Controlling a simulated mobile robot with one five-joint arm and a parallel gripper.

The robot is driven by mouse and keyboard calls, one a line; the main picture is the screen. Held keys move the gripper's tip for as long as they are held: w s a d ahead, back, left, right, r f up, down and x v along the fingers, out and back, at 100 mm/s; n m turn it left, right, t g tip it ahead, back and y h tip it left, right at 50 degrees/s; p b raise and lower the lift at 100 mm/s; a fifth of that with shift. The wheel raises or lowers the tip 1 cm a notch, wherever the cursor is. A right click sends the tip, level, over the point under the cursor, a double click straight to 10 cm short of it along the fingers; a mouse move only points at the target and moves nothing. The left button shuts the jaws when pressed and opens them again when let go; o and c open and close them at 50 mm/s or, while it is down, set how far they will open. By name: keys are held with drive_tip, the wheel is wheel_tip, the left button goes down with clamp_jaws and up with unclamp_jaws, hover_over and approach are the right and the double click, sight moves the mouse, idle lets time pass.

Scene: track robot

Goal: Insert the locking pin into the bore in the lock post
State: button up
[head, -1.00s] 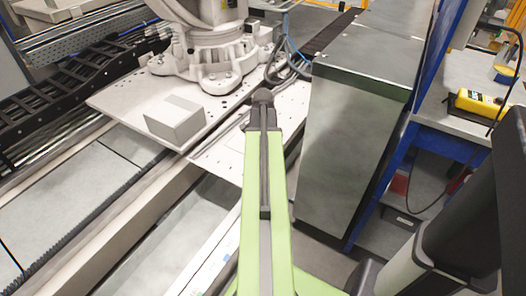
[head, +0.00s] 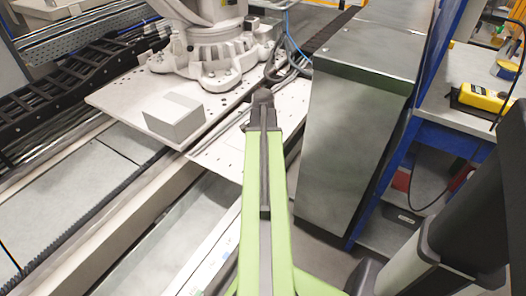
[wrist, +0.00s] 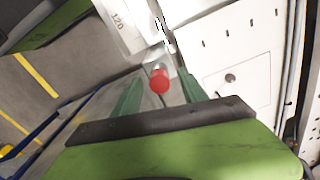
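In the wrist view, a red round knob (wrist: 160,80), which looks like the head of the locking pin, shows between the two green fingers of my gripper (wrist: 162,75). A small pale metallic part is just beyond the knob; I cannot tell whether it is the pin's shaft or something behind. The fingers stand apart, with a gap visible on each side of the knob, so my gripper looks open. In the head view, my gripper is a dark shape (head: 262,97) at the far end of my green arm, over the pale plate's edge. I cannot make out the lock post or its bore.
A pale perforated plate (head: 125,98) carries a grey-white box (head: 174,117) and a large white machine base (head: 215,62). A tall metal cabinet (head: 345,140) stands close right of my arm. A bench (head: 440,110) with a yellow device (head: 485,97) is farther right.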

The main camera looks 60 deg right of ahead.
wheel_tip(320, 180, up, 17)
drive_tip(key=p, duration=1.7)
drive_tip(key=shift+r, duration=0.2)
